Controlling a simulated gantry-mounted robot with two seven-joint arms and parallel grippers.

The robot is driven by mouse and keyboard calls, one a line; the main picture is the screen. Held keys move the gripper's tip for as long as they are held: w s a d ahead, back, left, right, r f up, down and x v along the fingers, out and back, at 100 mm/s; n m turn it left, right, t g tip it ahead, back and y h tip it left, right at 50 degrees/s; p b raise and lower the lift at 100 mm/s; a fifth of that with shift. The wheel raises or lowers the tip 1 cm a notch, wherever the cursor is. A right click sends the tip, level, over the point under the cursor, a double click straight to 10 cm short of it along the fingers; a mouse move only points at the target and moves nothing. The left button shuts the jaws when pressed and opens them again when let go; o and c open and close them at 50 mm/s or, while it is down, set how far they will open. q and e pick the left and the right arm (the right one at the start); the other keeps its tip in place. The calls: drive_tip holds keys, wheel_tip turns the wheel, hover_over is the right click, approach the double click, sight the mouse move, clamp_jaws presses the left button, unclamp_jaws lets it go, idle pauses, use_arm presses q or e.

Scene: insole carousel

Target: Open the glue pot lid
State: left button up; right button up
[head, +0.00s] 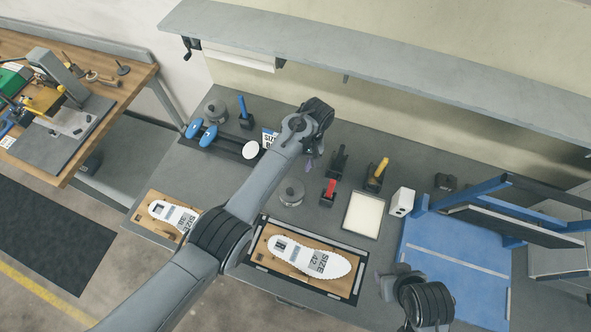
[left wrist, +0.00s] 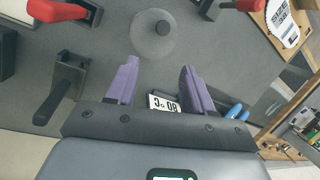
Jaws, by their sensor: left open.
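A round grey lidded pot (head: 291,192) with a small knob on top stands on the grey bench, behind the framed insole board.
A red-handled tool (head: 329,190) and a yellow-handled tool (head: 379,170) stand in dark holders right of the nearer pot. A white pad (head: 363,214) lies in front of them. An insole (head: 310,258) lies on the board in front. A shelf (head: 380,72) overhangs the back.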

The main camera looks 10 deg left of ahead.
use_arm(q)
drive_tip(key=shift+v, duration=2.25)
